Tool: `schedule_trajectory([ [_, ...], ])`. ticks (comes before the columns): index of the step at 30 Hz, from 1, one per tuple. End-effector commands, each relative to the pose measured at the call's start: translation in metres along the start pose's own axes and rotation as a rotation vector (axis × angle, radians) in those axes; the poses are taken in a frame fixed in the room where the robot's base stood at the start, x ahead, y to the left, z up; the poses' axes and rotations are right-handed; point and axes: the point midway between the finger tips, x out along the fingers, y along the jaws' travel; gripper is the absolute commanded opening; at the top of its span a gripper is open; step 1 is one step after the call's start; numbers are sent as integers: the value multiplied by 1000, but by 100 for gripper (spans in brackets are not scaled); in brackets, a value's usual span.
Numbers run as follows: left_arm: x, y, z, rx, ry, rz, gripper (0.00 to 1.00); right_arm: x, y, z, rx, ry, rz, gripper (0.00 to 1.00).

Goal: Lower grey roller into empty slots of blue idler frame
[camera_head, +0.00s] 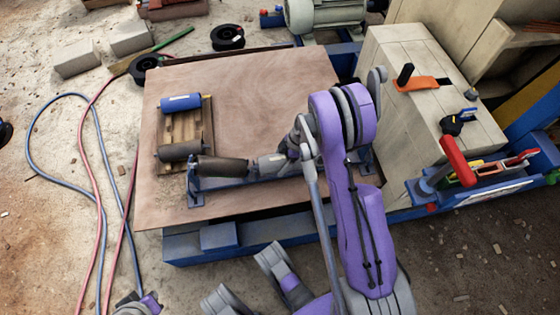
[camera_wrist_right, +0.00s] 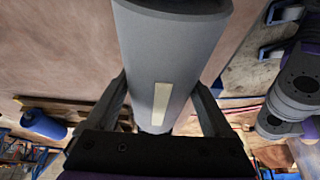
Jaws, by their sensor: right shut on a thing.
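My right gripper (camera_head: 291,152) is shut on the grey roller (camera_head: 267,163), low over the blue idler frame (camera_head: 194,198). In the right wrist view the grey roller (camera_wrist_right: 170,65) lies between the two fingers, with a pale label on its side and a dark end at the top. A dark brown-grey roller (camera_head: 222,167) lies at the frame's left end, close beside the held one. My arm hides the frame's right part, and I cannot tell whether the held roller touches the slots. My left gripper cannot be made out for certain at the bottom edge.
A wooden pallet (camera_head: 186,130) on the brown board (camera_head: 255,85) carries a blue roller (camera_head: 181,103) and a dark roller (camera_head: 180,151). A beige block (camera_head: 425,105) with tools stands right. Hoses (camera_head: 95,190) lie on the left floor. The board's middle is clear.

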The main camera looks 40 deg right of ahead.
Motion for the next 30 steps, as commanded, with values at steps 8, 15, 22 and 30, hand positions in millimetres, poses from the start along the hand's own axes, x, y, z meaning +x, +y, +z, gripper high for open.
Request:
schedule_trajectory([
  [8,3,0,0,0,0,0,0,6,0,2,0,1,0,0],
  [15,5,0,1,0,1,0,0,11,0,4,0,1,0,0],
  [22,5,0,1,0,1,0,0,12,0,5,0,1,0,100],
  [30,4,0,1,0,1,0,0,9,0,5,0,-1,0,100],
])
